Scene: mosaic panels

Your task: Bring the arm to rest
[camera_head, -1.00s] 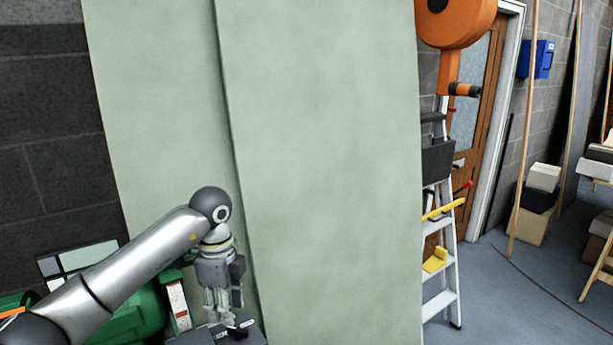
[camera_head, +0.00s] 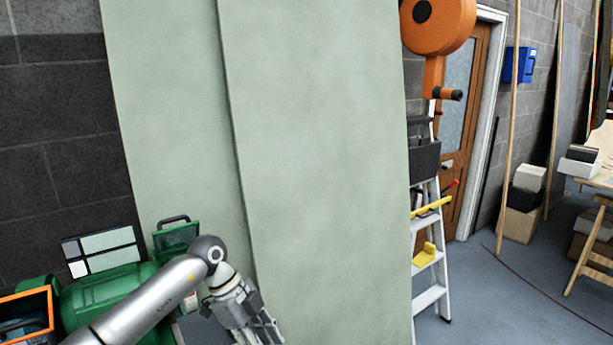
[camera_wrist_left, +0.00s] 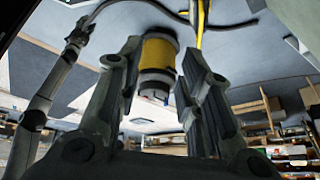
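My left arm (camera_head: 160,297) comes in from the lower left of the head view. Its left gripper (camera_head: 262,338) points down and to the right, low in front of the pale green panels, with its tips near the bottom edge. In the left wrist view the two fingers of this gripper (camera_wrist_left: 160,52) stand apart. A yellow-banded cylinder (camera_wrist_left: 159,55) shows in the gap between them; it seems to lie beyond the fingers, and I see no clear grip on it.
Two tall pale green panels (camera_head: 315,150) stand behind the gripper. Green equipment (camera_head: 105,300) and an orange-edged box (camera_head: 27,312) are at the lower left. A stepladder (camera_head: 430,270) and an orange round object (camera_head: 437,22) stand right of the panels. Grey floor (camera_head: 490,310) is open at right.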

